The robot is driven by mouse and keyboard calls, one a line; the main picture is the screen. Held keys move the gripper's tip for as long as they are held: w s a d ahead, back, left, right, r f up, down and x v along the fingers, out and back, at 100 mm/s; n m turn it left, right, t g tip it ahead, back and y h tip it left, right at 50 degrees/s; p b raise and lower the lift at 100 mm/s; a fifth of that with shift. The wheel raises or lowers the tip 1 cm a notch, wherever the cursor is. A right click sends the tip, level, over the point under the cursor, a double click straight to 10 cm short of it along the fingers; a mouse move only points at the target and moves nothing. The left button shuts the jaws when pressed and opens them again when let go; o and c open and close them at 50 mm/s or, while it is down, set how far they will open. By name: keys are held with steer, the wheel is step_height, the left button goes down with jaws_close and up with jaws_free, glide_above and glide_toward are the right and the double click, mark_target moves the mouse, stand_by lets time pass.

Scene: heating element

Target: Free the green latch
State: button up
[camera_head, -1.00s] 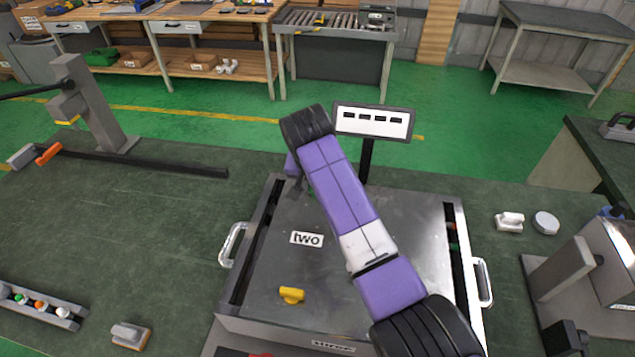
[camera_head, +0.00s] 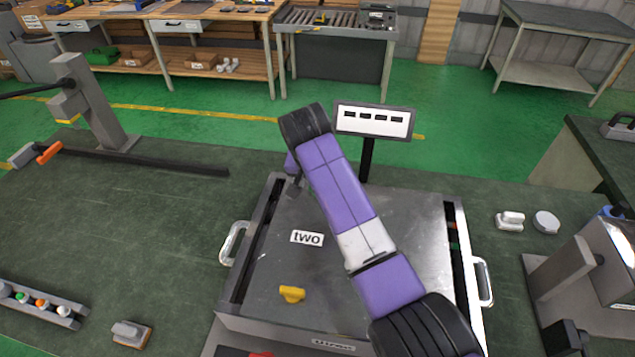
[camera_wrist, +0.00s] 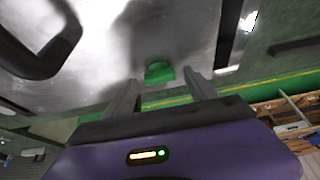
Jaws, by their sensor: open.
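The green latch (camera_wrist: 158,72) shows in the wrist view as a small green piece on the shiny metal plate (camera_wrist: 90,80). My gripper (camera_wrist: 160,77) is open, with one finger on each side of the latch in that view and nothing held. I cannot tell whether the fingers touch it or how high they are. In the head view my gripper (camera_head: 296,187) is low over the far left part of the metal plate (camera_head: 270,270), partly behind my purple arm. The latch is hidden there.
A yellow latch (camera_head: 292,294) and a "two" label (camera_head: 307,238) are on the plate. Side handles (camera_head: 233,243) flank it, and a display (camera_head: 373,121) stands behind. A post with a rail (camera_head: 95,105) is at left. The bench between is mostly clear.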

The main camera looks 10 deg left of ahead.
steer(key=b+v, duration=0.1)
steer(key=v, duration=0.6)
steer(key=shift+r+b, duration=0.3)
steer(key=shift+r, duration=0.1)
steer(key=shift+s+f, duration=0.1)
steer(key=shift+s, duration=0.1)
